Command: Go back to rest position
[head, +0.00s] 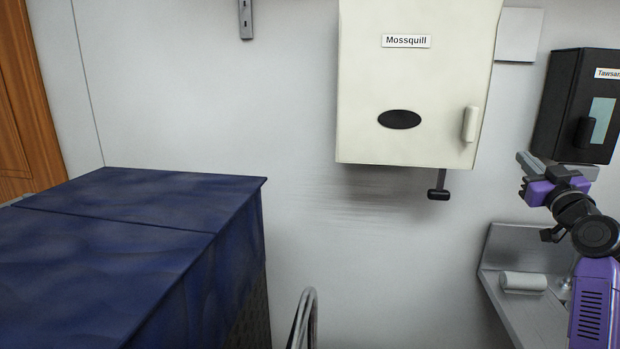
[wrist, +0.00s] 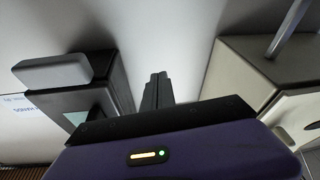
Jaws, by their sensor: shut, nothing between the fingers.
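My gripper (head: 524,168) is at the right side of the head view, on my raised purple and black arm. It is in front of the wall, just left of and below the black wall box (head: 561,105). In the wrist view the two dark fingers (wrist: 157,91) are together, with nothing between them. They point toward the bare wall between the black box (wrist: 85,98) on the left and the cream box (wrist: 253,72) on the right. The gripper appears apart from both boxes.
A cream wall box (head: 400,75) labelled Mossquill has a handle and a black lever (head: 438,190) below. A metal counter (head: 530,312) with a pale roll (head: 523,282) lies under my arm. A dark blue block (head: 120,235) fills the left. A curved metal rail (head: 303,320) stands low in the middle.

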